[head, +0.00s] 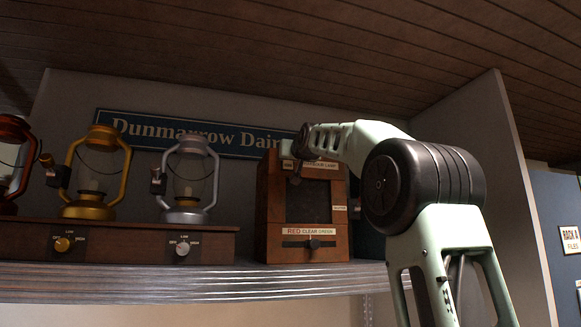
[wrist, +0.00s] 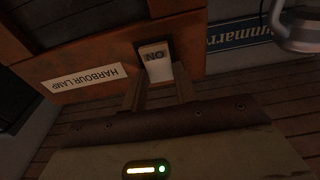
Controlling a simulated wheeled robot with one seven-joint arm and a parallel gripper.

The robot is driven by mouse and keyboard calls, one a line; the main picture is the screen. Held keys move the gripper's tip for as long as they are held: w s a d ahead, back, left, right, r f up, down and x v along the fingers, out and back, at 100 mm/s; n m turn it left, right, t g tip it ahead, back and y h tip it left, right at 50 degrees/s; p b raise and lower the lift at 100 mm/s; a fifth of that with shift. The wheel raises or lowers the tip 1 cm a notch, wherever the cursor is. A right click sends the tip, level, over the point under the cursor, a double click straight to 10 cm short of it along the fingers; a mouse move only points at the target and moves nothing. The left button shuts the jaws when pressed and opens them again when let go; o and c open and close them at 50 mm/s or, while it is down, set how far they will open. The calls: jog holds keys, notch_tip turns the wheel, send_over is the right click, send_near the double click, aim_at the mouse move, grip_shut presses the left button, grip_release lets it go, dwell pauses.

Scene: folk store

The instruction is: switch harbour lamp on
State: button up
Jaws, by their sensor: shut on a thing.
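The harbour lamp (head: 268,212) is a wooden box on the shelf with a dark window (head: 308,202); no glow shows in it. Its "HARBOUR LAMP" label (wrist: 82,78) reads upside down in the wrist view. Beside the label is a pale switch tab (wrist: 154,52) marked "ON". My gripper (wrist: 158,88) is shut on this tab, its fingers at either side. In the head view my gripper (head: 292,160) is at the box's upper left and partly hides it. A "RED CLEAR GREEN" slider (head: 314,244) runs along the box's lower front.
Left of the box, a silver lantern (head: 186,190) and a yellow lantern (head: 97,175) stand on a wooden base with knobs. A reddish lantern (head: 10,165) is at the left edge. A blue sign (head: 190,132) hangs behind. The shelf edge (head: 180,283) runs below.

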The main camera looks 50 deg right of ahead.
jog(key=h+b, duration=0.1)
jog(key=b, duration=0.1)
jog(key=shift+f+t+b, duration=0.4)
jog(key=shift+r+t, duration=0.25)
jog(key=shift+t, duration=0.05)
jog(key=o, duration=1)
jog(key=shift+s, duration=0.1)
jog(key=shift+b+v, duration=5.3)
jog(key=shift+v, duration=3.4)
